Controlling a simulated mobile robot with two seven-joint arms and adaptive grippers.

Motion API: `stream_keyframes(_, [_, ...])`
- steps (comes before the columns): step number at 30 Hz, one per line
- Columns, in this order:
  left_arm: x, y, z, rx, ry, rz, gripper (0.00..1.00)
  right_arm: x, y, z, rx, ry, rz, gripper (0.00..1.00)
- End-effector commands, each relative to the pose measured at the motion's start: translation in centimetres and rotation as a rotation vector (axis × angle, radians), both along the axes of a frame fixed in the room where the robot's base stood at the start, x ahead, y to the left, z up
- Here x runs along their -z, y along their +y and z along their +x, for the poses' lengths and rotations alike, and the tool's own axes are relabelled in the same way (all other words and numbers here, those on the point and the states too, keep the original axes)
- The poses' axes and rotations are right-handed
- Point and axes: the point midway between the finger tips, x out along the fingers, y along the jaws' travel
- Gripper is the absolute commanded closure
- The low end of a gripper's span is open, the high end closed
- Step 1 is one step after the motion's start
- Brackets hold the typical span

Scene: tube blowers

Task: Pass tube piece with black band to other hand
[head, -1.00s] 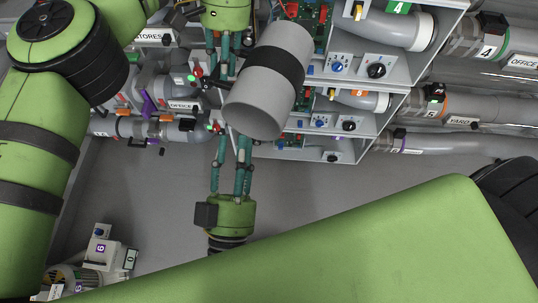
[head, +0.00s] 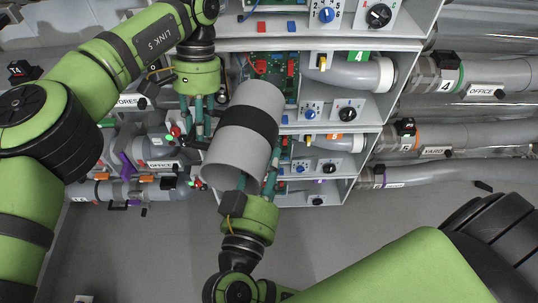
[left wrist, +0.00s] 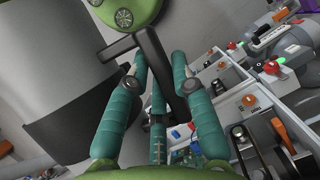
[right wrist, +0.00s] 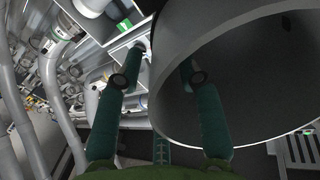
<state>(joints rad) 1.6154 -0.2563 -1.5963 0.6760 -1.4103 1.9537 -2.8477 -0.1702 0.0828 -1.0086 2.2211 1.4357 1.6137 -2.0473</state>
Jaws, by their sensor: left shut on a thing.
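The grey tube piece with a black band (head: 248,122) hangs tilted in mid-air in the head view, its open end low and toward me. My left gripper (head: 201,125) is at the tube's left side. In the left wrist view its fingers (left wrist: 160,65) are closed on a dark bar beside the black band (left wrist: 70,125).
Grey shelves with knobs and circuit boards (head: 322,110) stand behind the tube. Labelled pipes run along the right (head: 440,140) and left (head: 140,190). Grey floor (head: 400,220) is open below. My arm links fill the left and lower right.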

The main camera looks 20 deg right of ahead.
Motion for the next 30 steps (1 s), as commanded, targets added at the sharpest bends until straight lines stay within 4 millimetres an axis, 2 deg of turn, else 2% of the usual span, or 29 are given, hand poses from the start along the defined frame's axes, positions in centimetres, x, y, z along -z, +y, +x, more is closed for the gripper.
stream_keyframes(6, [-0.1, 0.0, 0.0, 0.001, 0.001, -0.001, 1.0, 0.0, -1.2, 1.5, 0.0, 0.0, -0.001, 0.63])
stream_keyframes(15, [-0.1, 0.0, 0.0, 0.001, 0.001, -0.001, 1.0, 0.0, -1.3, 1.7, -0.001, 0.0, -0.001, 0.63])
stream_keyframes(16, [-0.1, 0.0, 0.0, 0.001, 0.001, -0.001, 1.0, 0.0, -1.3, 1.7, -0.001, 0.0, -0.001, 0.67])
stream_keyframes(17, [-0.1, 0.0, 0.0, 0.001, 0.001, -0.001, 1.0, 0.0, -1.3, 1.7, -0.001, 0.0, -0.001, 0.79])
stream_keyframes(18, [-0.1, 0.0, 0.0, 0.001, 0.001, -0.001, 1.0, 0.0, -1.3, 1.7, -0.001, 0.0, -0.001, 0.95])
stream_keyframes(19, [-0.1, 0.0, 0.0, 0.001, 0.001, -0.001, 1.0, 0.0, -1.3, 1.7, -0.001, 0.0, -0.001, 1.0])
stream_keyframes(24, [-0.1, -0.1, -0.1, 0.002, 0.002, -0.003, 1.0, 0.0, -1.2, 1.7, -0.003, 0.001, -0.001, 1.0])
stream_keyframes(25, [-0.1, -0.1, -0.1, 0.002, 0.002, -0.004, 0.64, -0.1, -1.2, 1.7, -0.003, -0.004, 0.0, 1.0])
stream_keyframes(26, [-0.1, -0.1, -0.1, 0.002, 0.002, -0.004, 0.52, -0.1, -1.2, 1.7, -0.003, -0.003, -0.001, 1.0])
stream_keyframes(27, [-0.1, -0.1, -0.1, 0.002, 0.002, -0.004, 0.48, -0.1, -1.2, 1.7, -0.003, -0.002, 0.0, 1.0])
stream_keyframes(30, [-0.1, -0.1, -0.1, 0.002, 0.002, -0.002, 0.48, -0.1, -1.3, 1.7, -0.002, -0.003, -0.001, 1.0])
